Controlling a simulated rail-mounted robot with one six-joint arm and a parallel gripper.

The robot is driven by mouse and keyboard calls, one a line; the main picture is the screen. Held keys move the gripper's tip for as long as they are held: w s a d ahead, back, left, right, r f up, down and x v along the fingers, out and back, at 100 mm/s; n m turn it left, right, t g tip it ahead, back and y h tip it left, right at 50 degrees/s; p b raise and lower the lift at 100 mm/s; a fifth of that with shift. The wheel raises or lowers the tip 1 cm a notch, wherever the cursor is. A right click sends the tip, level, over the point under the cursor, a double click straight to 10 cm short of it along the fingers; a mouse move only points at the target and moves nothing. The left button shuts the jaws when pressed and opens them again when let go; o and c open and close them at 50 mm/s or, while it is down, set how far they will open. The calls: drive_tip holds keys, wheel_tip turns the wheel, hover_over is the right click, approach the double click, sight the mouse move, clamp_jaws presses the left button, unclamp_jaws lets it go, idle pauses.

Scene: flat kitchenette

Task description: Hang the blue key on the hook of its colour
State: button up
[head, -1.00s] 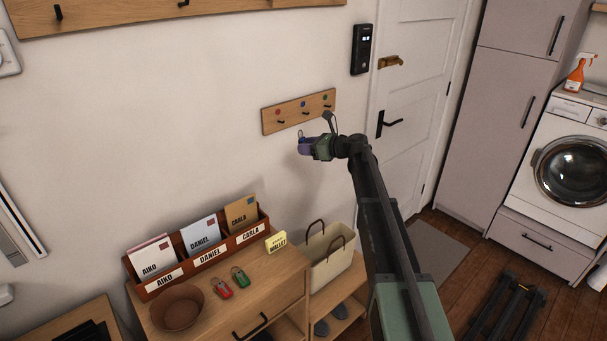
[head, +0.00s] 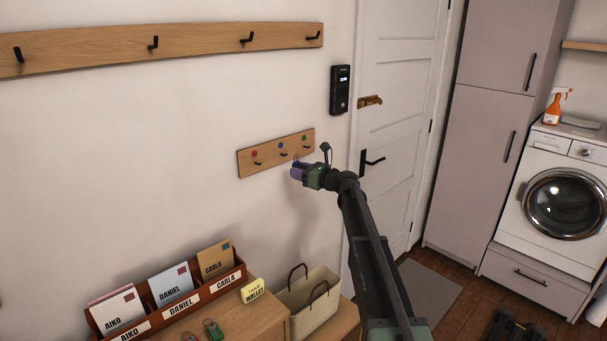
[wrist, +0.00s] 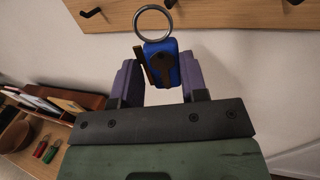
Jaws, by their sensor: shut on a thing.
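My gripper (head: 295,171) is shut on the blue key (wrist: 163,66). In the wrist view the key's blue body is between the purple fingers, and its metal ring (wrist: 138,33) stands up above them. The small key rack (head: 268,160) on the wall has three black hooks under red, blue and green dots. The blue dot (head: 281,145) is the middle one. In the head view my gripper is just below and right of the middle hook (head: 284,155). In the wrist view the ring is close to that hook (wrist: 170,4); I cannot tell whether they touch.
A larger coat rack (head: 200,43) is higher on the wall. Below are a letter holder (head: 190,308), a yellow wallet note (head: 252,290), a cream basket (head: 312,303), and a green key (head: 213,330). The door handle (head: 372,160) is to the right.

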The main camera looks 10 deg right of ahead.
drive_tip(key=shift+w+a+f+b, duration=0.25)
drive_tip(key=shift+w+a, duration=0.3)
drive_tip(key=shift+w, duration=0.35)
drive_tip(key=shift+w+a+f+b, duration=0.2)
drive_tip(key=shift+w+a, duration=0.35)
drive_tip(key=shift+w, duration=0.35)
drive_tip(key=shift+w+a+f+b, duration=0.25)
drive_tip(key=shift+w+a, duration=0.3)
drive_tip(key=shift+w, duration=0.35)
drive_tip(key=o, duration=1)
